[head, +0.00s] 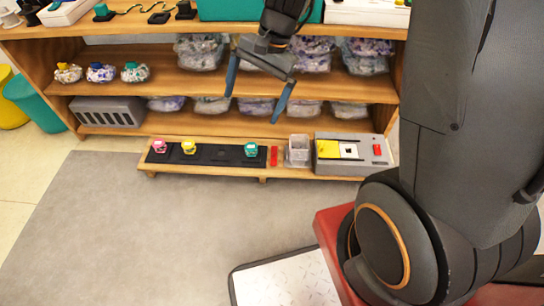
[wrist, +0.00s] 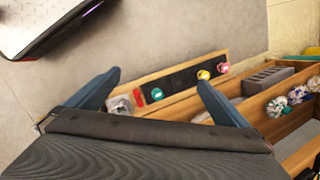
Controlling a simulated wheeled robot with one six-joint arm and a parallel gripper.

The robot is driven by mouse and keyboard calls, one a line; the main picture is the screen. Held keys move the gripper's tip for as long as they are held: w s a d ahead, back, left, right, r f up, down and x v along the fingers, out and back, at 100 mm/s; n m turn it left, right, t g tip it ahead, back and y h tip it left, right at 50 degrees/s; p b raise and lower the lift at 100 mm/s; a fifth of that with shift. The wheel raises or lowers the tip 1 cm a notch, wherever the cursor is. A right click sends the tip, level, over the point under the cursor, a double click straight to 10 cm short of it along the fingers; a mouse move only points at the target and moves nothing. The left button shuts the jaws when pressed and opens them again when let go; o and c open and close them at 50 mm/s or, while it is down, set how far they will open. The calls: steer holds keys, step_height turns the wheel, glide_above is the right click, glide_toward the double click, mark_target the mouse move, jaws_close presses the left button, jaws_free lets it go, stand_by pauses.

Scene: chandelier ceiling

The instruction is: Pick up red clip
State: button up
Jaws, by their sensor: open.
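A small flat red piece (head: 274,156), which looks like the red clip, lies on the low wooden bench between the black tray and a clear bin. It also shows in the wrist view as a red strip (wrist: 139,98) between my fingers' lines. Another small red piece (head: 377,149) sits on the grey box at the bench's right end; I cannot tell for sure which is the clip. My gripper (head: 253,108) is open and empty, with two blue fingers pointing down in front of the shelf, above the bench. Its fingers (wrist: 159,78) are spread in the wrist view.
The black tray (head: 205,154) carries pink, yellow and teal pieces. The clear bin (head: 299,150) and grey box (head: 345,167) stand right of the red piece. A wooden shelf (head: 140,85) with several bags rises behind. Grey floor (head: 150,215) in front is clear.

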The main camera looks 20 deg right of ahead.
steer(key=w+d+f+m+b, duration=0.2)
steer(key=w+d+f+m, duration=0.15)
steer(key=f, duration=0.45)
steer(key=w+d+f+m+b, duration=0.25)
steer(key=w+f, duration=0.25)
steer(key=f, duration=0.3)
steer(key=m+t+b, duration=0.2)
steer(key=m+b, duration=0.4)
steer(key=m, duration=0.1)
glide_toward(274, 151)
step_height(274, 151, down, 3)
steer(key=shift+b+x, duration=0.35)
steer(key=shift+x, duration=0.8)
steer(key=shift+w+a+b+x, duration=0.1)
steer(key=shift+a+b+x, duration=0.05)
steer(key=shift+b+x, duration=0.95)
steer(key=shift+w+a+b+x, duration=0.2)
steer(key=shift+b+x, duration=0.5)
steer(key=shift+x, duration=0.85)
steer(key=shift+r, duration=0.25)
steer(key=shift+c, duration=0.4)
steer(key=c, duration=1)
